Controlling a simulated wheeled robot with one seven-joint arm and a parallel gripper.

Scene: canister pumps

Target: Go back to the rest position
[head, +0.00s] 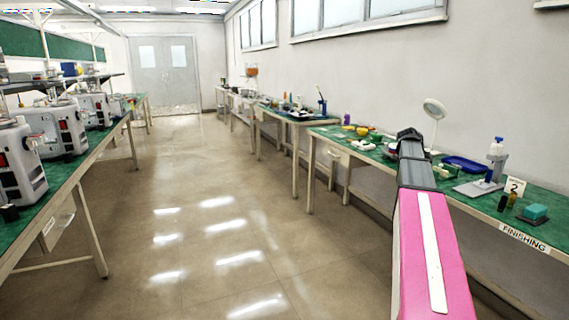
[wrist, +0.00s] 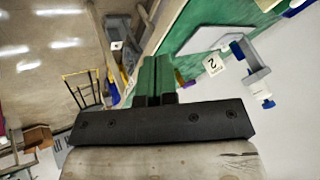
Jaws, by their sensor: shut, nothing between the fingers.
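My gripper (head: 409,135) is at the far end of my pink arm in the head view, beside the bench on the right. Its fingertips are small and hard to make out there. The green bench top (wrist: 186,22) lies beyond the fingers in that view.
The right bench (head: 523,239), labelled FINISHING, carries a pump stand (head: 495,160), a number 2 card (head: 515,186), a blue tray (head: 465,164) and a lamp (head: 434,109). White machines (head: 64,131) stand on the left bench. The aisle floor (head: 200,190) between is clear.

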